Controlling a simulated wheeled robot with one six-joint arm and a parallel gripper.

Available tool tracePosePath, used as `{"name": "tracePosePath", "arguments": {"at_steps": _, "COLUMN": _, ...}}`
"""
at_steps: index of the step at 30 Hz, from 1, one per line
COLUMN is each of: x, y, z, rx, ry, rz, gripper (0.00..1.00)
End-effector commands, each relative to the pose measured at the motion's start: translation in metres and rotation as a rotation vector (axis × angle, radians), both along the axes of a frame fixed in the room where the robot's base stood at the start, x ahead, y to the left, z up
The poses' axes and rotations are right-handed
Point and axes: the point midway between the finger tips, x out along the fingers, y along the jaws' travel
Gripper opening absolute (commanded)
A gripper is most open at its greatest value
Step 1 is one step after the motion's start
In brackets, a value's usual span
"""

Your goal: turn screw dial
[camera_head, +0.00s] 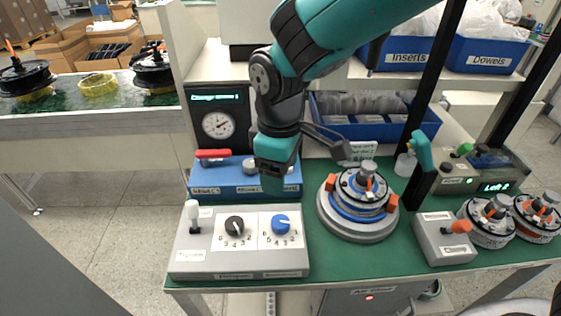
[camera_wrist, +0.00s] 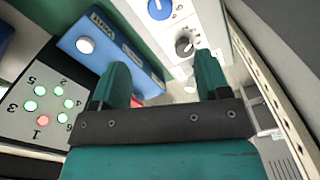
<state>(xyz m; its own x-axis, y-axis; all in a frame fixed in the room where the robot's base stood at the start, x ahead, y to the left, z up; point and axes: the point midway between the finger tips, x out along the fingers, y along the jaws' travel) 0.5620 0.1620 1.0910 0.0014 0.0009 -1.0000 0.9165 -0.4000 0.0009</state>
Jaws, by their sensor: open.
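A pale grey control box (camera_head: 190,255) stands at the front left of the green bench. It carries a black dial (camera_head: 234,226) and a blue dial (camera_head: 281,224), each with numbers around it. The labels below are too small to read, so I cannot tell which is the screw dial. The wrist view shows the black dial (camera_wrist: 184,46) and the blue dial (camera_wrist: 158,9) at the top, beyond my fingertips. My gripper (camera_head: 273,182) hangs behind and above the box, near the blue box. In the wrist view my gripper (camera_wrist: 163,75) is open and empty, touching neither dial.
A blue box (camera_head: 232,186) with a red lever stands behind the dials. A round motor assembly (camera_head: 358,205) sits to the right, with a small orange-levered box (camera_head: 443,240) beyond it. A panel (camera_wrist: 35,100) of numbered lights shows one red and several green. The space above the dials looks free.

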Motion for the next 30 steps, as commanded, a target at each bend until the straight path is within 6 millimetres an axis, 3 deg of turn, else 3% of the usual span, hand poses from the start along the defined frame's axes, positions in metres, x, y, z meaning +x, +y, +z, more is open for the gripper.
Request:
{"name": "tracePosePath", "arguments": {"at_steps": 7, "x": 0.000, "y": 0.000, "z": 0.022, "rx": 0.001, "ry": -0.001, "rz": 0.000, "gripper": 0.69}}
{"name": "tracePosePath", "arguments": {"at_steps": 30, "x": 0.000, "y": 0.000, "z": 0.023, "rx": 0.000, "ry": 0.000, "rz": 0.000, "gripper": 0.69}}
